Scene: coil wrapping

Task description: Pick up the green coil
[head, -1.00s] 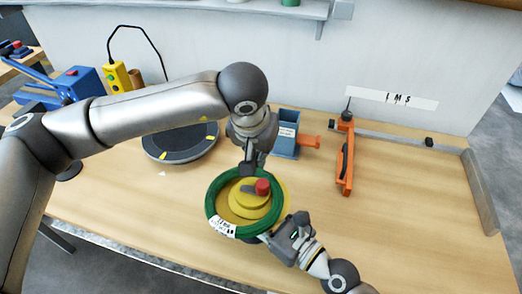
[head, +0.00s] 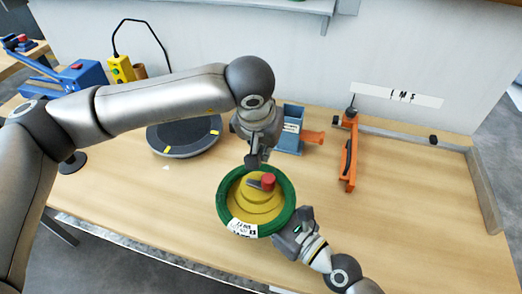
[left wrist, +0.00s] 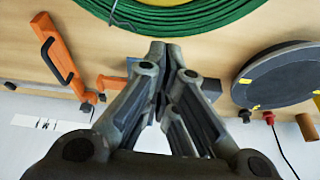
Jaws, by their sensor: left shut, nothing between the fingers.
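The green coil (head: 287,215) is a ring with a white label (head: 243,229) at its front left. It lies around a yellow round hub (head: 253,205) with a red knob (head: 268,181). In the left wrist view the green coil (left wrist: 205,22) shows at the top, cut off by the frame. My left gripper (head: 253,163) is shut and empty at the coil's far side; its fingers also show in the left wrist view (left wrist: 158,55). My right gripper (head: 280,240) is at the coil's near right rim. Its fingertips are partly hidden, so its grip is unclear.
A dark round disc with yellow marks (head: 184,137) lies behind left. A blue holder (head: 290,130) and an orange tool (head: 349,152) stand toward the back. A blue machine (head: 75,82) and yellow control box (head: 121,68) are at back left.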

